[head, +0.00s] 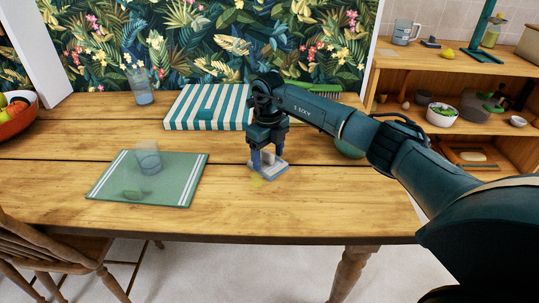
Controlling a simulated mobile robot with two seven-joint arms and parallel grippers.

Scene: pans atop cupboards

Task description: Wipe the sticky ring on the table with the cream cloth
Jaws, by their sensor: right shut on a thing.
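My right gripper (267,160) points down over the wooden table (325,205), its fingers closed on the pale cream cloth (271,174). The cloth is a small flat piece on or just above the tabletop; I cannot tell whether it presses on the wood. A faint yellowish patch (256,182), seemingly part of the sticky ring, shows at the cloth's front left edge. The rest of the ring is hidden under the cloth and fingers. My left gripper is out of view.
A green placemat (185,183) with a clear glass (148,158) lies left. The front right tabletop is clear.

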